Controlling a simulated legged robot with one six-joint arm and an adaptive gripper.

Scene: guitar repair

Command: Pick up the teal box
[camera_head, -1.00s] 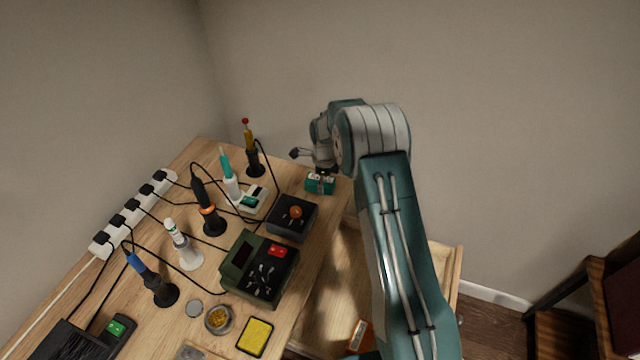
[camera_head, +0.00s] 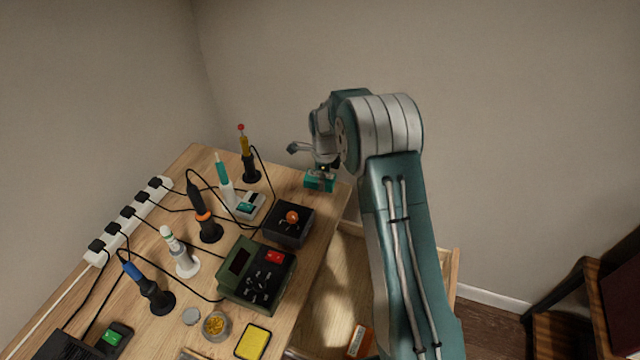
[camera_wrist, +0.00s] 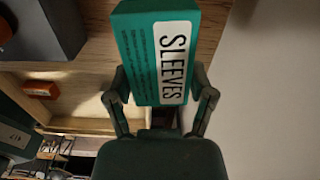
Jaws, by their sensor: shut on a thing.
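The teal box (camera_head: 319,181) is at the far right corner of the wooden workbench, directly under my gripper (camera_head: 322,168). In the wrist view the teal box (camera_wrist: 140,55) has a white label reading "SLEEVES" and sits between the two fingers of my gripper (camera_wrist: 160,90). The fingers are shut on its sides. In the head view the arm partly hides the fingers. I cannot tell whether the box is touching the bench or slightly above it.
A black station with an orange knob (camera_head: 289,225) and a green station (camera_head: 257,275) stand nearby on the bench. Several soldering irons in holders and a white power strip (camera_head: 128,222) are to the left. An open drawer (camera_head: 345,285) lies below the bench edge.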

